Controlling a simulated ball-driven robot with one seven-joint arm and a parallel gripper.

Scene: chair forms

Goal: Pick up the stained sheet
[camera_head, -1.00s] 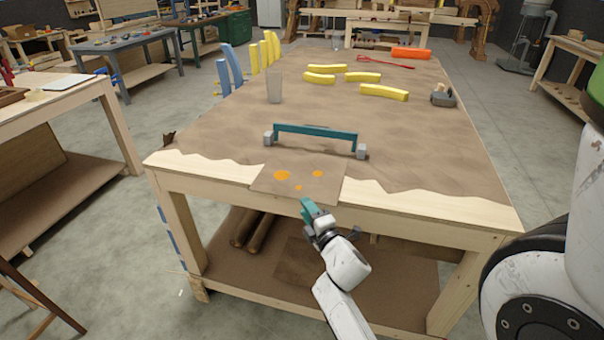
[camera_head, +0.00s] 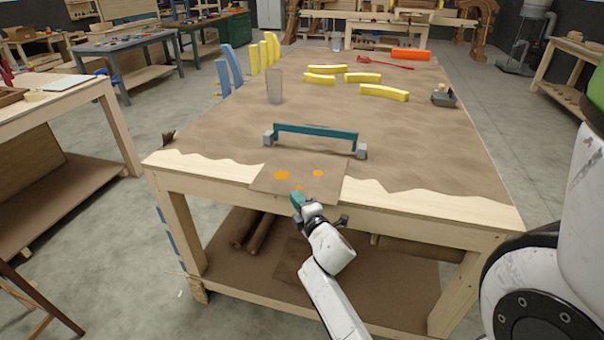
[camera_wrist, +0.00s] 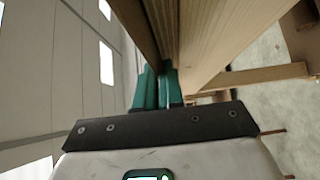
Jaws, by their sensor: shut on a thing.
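The fingertips' contact is partly hidden in both views.
The workbench (camera_head: 440,205) has a brown covering. A teal bar on grey blocks (camera_head: 316,132) stands just behind the sheet. A grey cup-like block (camera_head: 274,87), yellow curved pieces (camera_head: 384,92) and an orange piece (camera_head: 411,54) are farther back. A lower shelf (camera_head: 400,290) lies beneath.

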